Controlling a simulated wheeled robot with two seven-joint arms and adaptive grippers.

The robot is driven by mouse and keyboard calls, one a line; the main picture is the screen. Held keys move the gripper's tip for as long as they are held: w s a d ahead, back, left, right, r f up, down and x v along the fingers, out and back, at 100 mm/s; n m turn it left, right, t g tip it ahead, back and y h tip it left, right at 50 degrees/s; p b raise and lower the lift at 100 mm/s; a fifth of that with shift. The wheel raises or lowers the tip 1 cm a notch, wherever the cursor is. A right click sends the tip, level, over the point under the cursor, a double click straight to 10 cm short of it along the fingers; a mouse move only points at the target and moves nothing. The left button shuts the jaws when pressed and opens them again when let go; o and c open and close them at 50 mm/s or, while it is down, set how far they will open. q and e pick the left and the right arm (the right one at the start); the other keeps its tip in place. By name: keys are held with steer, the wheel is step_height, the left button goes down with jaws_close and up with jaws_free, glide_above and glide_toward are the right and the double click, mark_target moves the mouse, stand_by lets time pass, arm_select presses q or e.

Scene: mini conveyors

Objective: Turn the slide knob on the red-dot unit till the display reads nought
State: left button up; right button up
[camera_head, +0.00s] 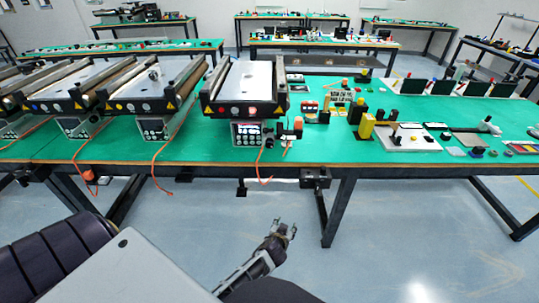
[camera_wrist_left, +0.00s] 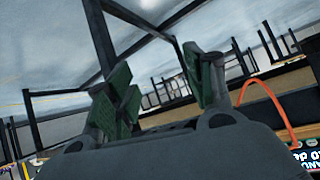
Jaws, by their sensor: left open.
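Several mini conveyor units stand on the green table in the head view. The slide knob cannot be told apart from the others. My left gripper (camera_head: 284,230) is open and empty, in front of the table and below its top. Its parted green-padded fingers (camera_wrist_left: 165,88) show in the left wrist view.
Two more control boxes (camera_head: 75,127) (camera_head: 153,128) hang under conveyors to the left. Orange cables droop over the front edge of the green table (camera_head: 330,150). Yellow and black parts (camera_head: 366,125) stand to the right. The floor before the table is clear.

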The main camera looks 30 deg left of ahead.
arm_select(q)
steer(key=a+r+n+t+y+b, duration=0.2)
steer(key=r+b, duration=0.4)
steer(key=r, duration=0.8)
steer(key=a+r+n+t+y+b, duration=0.2)
steer(key=a+r+n+y+b, duration=0.2)
steer(key=r, duration=0.9)
steer(key=shift+a+r+n+t+y+b, duration=0.4)
steer(key=shift+a+n+b, duration=0.5)
steer(key=shift+n+b, duration=0.1)
arm_select(e)
steer(key=w+a+r, duration=0.2)
steer(key=w+r, duration=0.2)
steer(key=r, duration=0.1)
steer(key=shift+w+r, duration=0.2)
steer(key=shift+r, duration=0.2)
arm_select(q)
steer(key=shift+w, duration=0.15)
glide_toward(269, 146)
steer(key=x, duration=0.6)
steer(key=shift+w, duration=0.2)
steer(key=shift+x, duration=1.2)
steer(key=shift+a, duration=0.1)
